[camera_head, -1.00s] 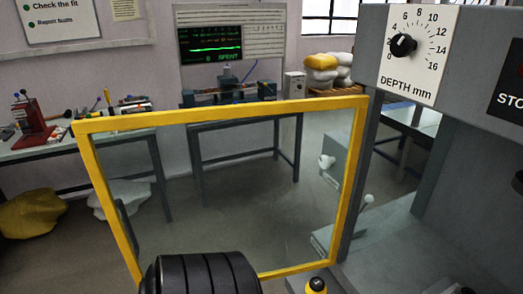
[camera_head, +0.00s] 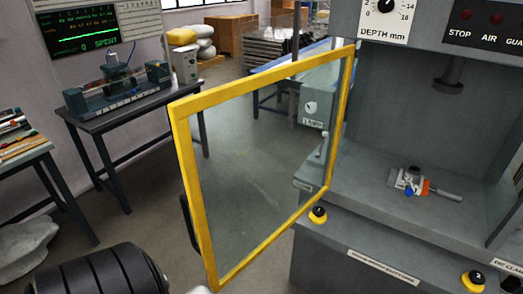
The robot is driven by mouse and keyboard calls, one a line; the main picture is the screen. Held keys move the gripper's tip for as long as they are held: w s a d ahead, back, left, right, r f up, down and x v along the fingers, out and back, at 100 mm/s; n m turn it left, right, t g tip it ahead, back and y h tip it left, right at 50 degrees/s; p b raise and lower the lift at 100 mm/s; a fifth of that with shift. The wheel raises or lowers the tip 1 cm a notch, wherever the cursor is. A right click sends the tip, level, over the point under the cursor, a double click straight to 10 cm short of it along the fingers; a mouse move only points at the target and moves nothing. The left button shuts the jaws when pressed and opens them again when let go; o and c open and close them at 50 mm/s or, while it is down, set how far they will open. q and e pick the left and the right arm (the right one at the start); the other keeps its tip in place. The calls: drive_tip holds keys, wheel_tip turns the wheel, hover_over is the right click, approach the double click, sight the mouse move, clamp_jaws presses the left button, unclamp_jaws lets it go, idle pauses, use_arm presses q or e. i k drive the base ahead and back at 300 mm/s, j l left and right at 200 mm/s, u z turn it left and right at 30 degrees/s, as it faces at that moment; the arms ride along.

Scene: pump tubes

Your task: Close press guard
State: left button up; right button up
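The press guard (camera_head: 196,187) is a clear panel in a yellow frame. It stands swung out from the left side of the grey press, so the press opening is uncovered. A dark handle (camera_head: 188,222) shows at its outer left edge, partly behind the frame. Inside the press (camera_head: 380,148), a small metal part with orange and blue pieces (camera_head: 421,187) lies on the bed below a round ram (camera_head: 447,84). A black ribbed section of my arm fills the lower left corner. Neither gripper can be made out, and no contact with the guard shows.
A bench (camera_head: 115,96) with a test rig stands at the back left. Another table (camera_head: 28,152) with tools is at the left edge. Open floor lies between the benches and the guard.

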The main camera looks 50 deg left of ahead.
sight(179, 111)
drive_tip(key=k+j+z, duration=0.1)
drive_tip(key=j, duration=0.25)
drive_tip(key=k+j+z, duration=0.1)
drive_tip(key=j, duration=0.3)
drive_tip(key=k+j, duration=0.15)
drive_tip(key=j, duration=0.2)
drive_tip(key=k+j+z, duration=0.15)
drive_tip(key=j, duration=0.2)
drive_tip(key=i+j, duration=0.1)
drive_tip(key=j, duration=0.35)
drive_tip(key=i+j+z, duration=0.15)
drive_tip(key=j, duration=0.25)
drive_tip(key=i+j, duration=0.1)
drive_tip(key=j, duration=0.35)
drive_tip(key=z, duration=0.05)
